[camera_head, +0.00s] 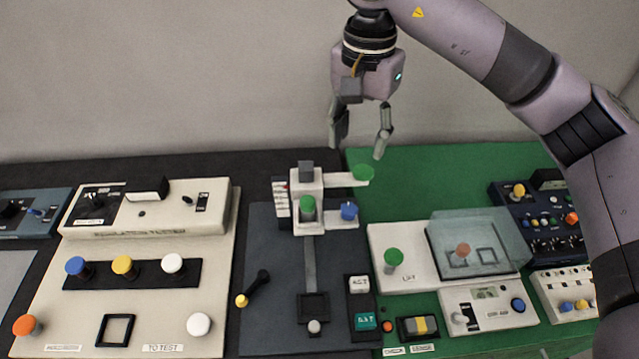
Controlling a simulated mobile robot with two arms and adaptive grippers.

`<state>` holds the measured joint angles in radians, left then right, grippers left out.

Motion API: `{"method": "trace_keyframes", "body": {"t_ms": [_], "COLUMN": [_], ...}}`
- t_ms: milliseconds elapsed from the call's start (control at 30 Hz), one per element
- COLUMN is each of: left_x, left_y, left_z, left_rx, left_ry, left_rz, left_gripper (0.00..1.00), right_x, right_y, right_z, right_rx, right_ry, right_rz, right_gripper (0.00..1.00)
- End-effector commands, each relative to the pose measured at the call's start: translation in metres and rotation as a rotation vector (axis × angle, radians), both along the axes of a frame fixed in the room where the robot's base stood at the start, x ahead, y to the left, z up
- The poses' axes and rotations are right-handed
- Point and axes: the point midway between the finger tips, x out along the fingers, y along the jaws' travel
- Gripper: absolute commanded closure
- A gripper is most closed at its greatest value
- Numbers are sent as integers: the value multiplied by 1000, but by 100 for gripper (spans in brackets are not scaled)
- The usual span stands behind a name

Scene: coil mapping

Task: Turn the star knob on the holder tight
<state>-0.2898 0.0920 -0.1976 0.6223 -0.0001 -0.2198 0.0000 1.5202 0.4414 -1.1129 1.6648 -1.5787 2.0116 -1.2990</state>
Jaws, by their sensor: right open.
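The white holder (329,213) stands on a dark grey plate near the middle of the table. Which of these is the star knob I cannot tell; the lobes are too small to see. My right gripper (358,150) hangs above and behind the holder, fingers pointing down, open and empty, apart from the knobs. My left gripper is not in view.
A beige tester panel (140,325) with coloured knobs lies at left. On the green mat (450,170) at right stand a white unit with a clear lid (480,241) and several instruments. A black lever with a yellow end (254,288) lies left of the holder's slide.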

Motion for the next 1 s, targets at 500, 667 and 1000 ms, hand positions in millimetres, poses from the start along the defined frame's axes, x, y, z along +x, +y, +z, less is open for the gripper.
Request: {"method": "trace_keyframes", "body": {"t_ms": [500, 667, 1000], "left_x": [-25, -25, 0], "left_y": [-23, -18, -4], "left_z": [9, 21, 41], "left_rx": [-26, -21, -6], "left_ry": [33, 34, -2], "left_rz": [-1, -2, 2], "left_gripper": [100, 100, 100], "right_x": [-2, -2, -2], "right_y": [0, -1, -1], "right_z": [-59, -92, -155], "right_rx": [4, 3, 2], "right_ry": [7, 7, 5], "right_rz": [1, -1, -2], "right_gripper": [53, 53, 53]}}
